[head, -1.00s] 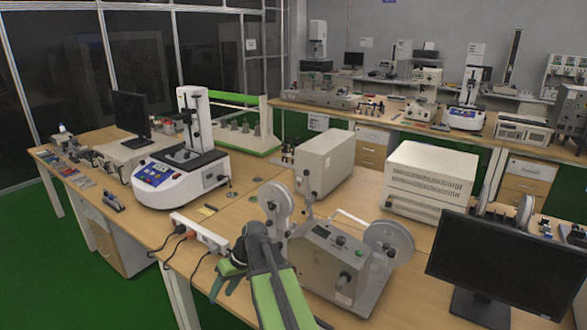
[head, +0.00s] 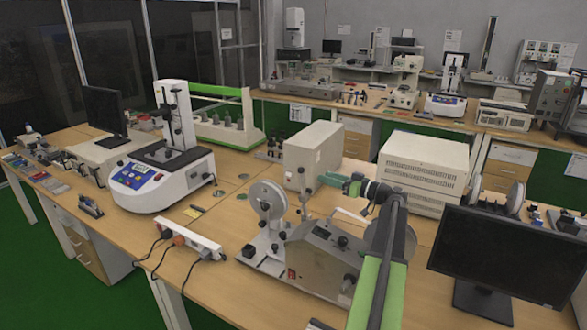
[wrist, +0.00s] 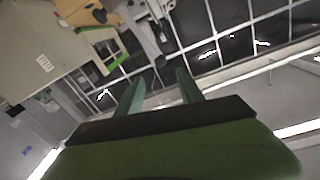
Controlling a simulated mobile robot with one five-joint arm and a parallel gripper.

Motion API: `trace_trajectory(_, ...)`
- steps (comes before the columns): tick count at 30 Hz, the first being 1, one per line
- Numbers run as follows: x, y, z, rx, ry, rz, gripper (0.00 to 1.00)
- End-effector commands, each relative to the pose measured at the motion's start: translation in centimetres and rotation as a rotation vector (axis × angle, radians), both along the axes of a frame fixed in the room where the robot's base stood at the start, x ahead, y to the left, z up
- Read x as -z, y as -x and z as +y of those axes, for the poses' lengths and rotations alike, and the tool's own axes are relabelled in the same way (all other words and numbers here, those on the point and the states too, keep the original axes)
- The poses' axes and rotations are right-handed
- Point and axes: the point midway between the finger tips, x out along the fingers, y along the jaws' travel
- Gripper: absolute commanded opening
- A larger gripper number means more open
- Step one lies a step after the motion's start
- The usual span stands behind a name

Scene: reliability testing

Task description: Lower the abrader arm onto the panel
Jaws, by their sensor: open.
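A grey bench machine (head: 322,262) with a slanted front panel and two pale reels, which looks like the tape abrader, stands on the near wooden table. Its left reel (head: 268,199) is in clear view; its right reel is partly behind my arm. A thin upright post (head: 304,190) stands between the reels. I cannot tell its abrader arm from its other parts, or whether that arm is raised. My gripper (head: 327,178) is raised above the machine and points left, near the post's top, apparently apart from it. In the wrist view my two fingers (wrist: 160,90) are spread and empty.
A black monitor (head: 510,255) stands at the front right. A beige box (head: 313,155) and a vented cabinet (head: 422,165) stand behind the machine. A power strip (head: 178,236) lies to its left. A white tester (head: 160,175) with a blue keypad stands farther left.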

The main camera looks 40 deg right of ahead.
Motion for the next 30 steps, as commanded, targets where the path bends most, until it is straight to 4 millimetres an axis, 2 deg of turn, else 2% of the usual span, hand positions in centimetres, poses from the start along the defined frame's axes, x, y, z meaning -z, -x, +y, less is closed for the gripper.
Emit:
trace_trajectory(1, 0.0, -1.3, 0.3, -0.004, 0.0, 0.0, 0.45)
trace_trajectory(9, 0.0, -8.1, 1.8, -0.004, -0.001, 0.001, 0.45)
trace_trajectory(15, 0.0, -12.3, 2.7, -0.003, -0.001, 0.002, 0.45)
trace_trajectory(21, 0.0, -14.4, 3.2, -0.001, -0.002, 0.002, 0.45)
trace_trajectory(30, 0.0, -14.6, 3.3, -0.001, -0.002, 0.002, 0.45)
